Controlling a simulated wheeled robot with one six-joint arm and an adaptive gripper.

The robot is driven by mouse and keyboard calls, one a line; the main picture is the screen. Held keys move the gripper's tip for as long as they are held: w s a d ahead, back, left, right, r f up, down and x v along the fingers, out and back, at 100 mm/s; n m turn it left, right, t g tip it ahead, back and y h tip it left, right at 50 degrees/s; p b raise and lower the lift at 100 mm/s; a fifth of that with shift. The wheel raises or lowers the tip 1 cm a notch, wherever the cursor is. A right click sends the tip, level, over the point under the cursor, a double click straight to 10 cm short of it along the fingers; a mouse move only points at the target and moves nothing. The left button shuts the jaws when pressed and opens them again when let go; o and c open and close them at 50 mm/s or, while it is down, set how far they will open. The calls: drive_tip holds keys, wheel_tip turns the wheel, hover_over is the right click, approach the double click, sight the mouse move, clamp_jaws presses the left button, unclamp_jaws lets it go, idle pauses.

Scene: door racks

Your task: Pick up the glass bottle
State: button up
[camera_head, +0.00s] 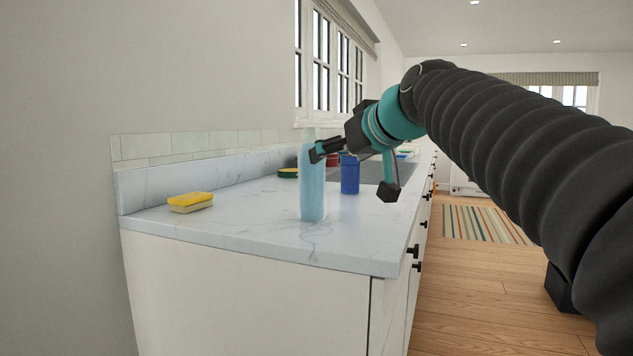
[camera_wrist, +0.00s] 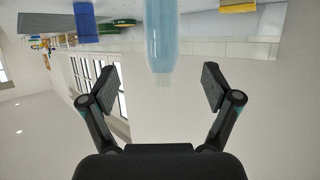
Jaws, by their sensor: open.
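The glass bottle (camera_head: 312,192) is tall, light blue and see-through. It stands upright on the counter near its front end. In the wrist view, which is upside down, the bottle (camera_wrist: 162,42) hangs from the top edge. Its narrow neck end points into the gap between the two spread fingers of my gripper (camera_wrist: 158,88). Neither finger visibly grips it, and I cannot tell whether one touches it.
A marble-look counter (camera_head: 245,225) carries a yellow sponge (camera_head: 190,202) left of the bottle. A dark blue container (camera_head: 349,177) stands close behind at right, with a green round item (camera_head: 288,173) and a red item (camera_head: 333,159) farther back. The wall and window lie behind.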

sight(312, 173)
drive_tip(key=x, duration=0.5)
drive_tip(key=shift+w+a+f, duration=0.15)
drive_tip(key=shift+w+a, duration=0.05)
drive_tip(key=shift+w, duration=0.15)
drive_tip(key=shift+f+p+x, duration=0.2)
drive_tip(key=shift+p+x, duration=0.3)
drive_tip(key=shift+x, duration=2.5)
drive_tip(key=shift+s, duration=0.2)
clamp_jaws()
